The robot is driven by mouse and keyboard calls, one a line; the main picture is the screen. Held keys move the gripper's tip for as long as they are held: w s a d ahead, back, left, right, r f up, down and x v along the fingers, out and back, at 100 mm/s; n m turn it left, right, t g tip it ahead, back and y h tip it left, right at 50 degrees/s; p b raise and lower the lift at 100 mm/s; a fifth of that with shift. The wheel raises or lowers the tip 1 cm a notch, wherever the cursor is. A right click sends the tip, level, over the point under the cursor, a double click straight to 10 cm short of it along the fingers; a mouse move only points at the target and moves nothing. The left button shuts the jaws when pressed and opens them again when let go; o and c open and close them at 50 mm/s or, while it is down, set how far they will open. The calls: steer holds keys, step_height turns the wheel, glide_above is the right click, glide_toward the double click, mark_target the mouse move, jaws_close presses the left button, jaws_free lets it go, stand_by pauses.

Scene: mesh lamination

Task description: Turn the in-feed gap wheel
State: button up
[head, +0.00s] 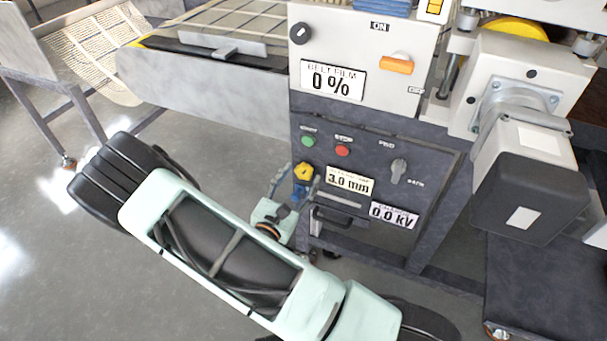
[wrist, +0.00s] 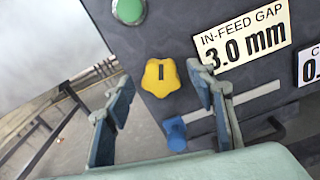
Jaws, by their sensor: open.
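The in-feed gap wheel is a yellow lobed knob (head: 303,172) on the dark front panel, below the green button. In the wrist view the yellow knob (wrist: 161,77) shows a dark pointer mark standing nearly upright. The in-feed gap display (wrist: 243,33) beside it reads 3.0 mm; it also shows in the head view (head: 350,180). My gripper (wrist: 155,95) is open and empty, its fingers to the left and right of the knob in the picture. The right finger looks close to the knob; contact cannot be told.
A blue part (wrist: 175,133) sits just below the knob. The green button (head: 308,141), red button (head: 342,151), grey selector (head: 398,171) and 0.0 kV display (head: 394,215) share the panel. A drawer-like handle (head: 335,222) lies below. Open floor (head: 60,260) is at left.

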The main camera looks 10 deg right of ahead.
steer(key=shift+x, duration=1.3)
steer(key=c, duration=1.2)
